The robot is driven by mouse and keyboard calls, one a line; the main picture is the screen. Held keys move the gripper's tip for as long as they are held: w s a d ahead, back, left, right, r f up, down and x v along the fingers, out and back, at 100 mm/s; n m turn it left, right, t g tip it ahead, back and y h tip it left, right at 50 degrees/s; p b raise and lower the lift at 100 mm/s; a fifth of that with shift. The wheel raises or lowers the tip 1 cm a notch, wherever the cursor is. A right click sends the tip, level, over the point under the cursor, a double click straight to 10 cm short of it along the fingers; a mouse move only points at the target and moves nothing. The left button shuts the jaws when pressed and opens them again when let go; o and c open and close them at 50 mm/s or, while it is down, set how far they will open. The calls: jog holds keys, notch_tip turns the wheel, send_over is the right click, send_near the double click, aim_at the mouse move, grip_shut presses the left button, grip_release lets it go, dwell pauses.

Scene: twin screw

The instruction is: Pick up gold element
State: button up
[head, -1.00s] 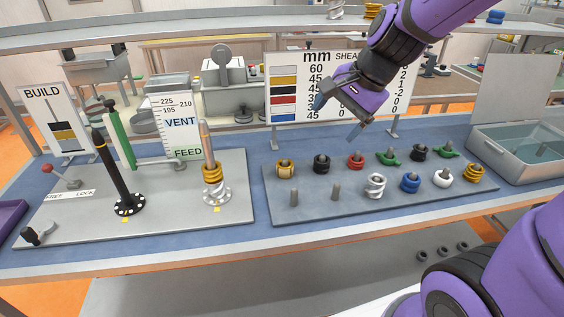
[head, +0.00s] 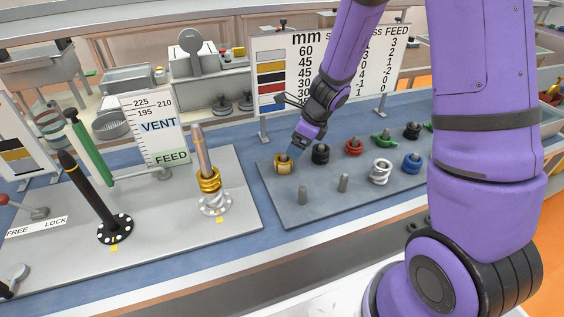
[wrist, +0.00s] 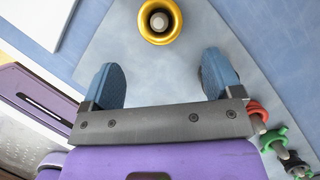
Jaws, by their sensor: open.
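A gold element (head: 283,167) sits on a peg at the back left corner of the grey peg plate (head: 325,205). In the wrist view it is a gold ring (wrist: 145,33) around a peg, at the top middle, just beyond the fingertips. My gripper (head: 295,150) is over and close to this element in the head view. In the wrist view its two blue fingers (wrist: 162,75) are wide apart with nothing between them.
Black (head: 320,154), red (head: 353,147) and green (head: 381,139) elements stand in the same row to the right. White (head: 380,172) and blue (head: 411,164) ones are in front. A black spindle (head: 93,200) stands at left.

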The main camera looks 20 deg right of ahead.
aim_at(285, 158)
jog(key=x, duration=0.8)
jog(key=shift+w+a+r, duration=0.2)
jog(key=shift+w+a, duration=0.05)
jog(key=shift+w+a+f, duration=0.2)
jog(key=shift+f, duration=0.45)
jog(key=c, duration=1.2)
jog(key=shift+o, duration=0.2)
jog(key=shift+r, duration=0.15)
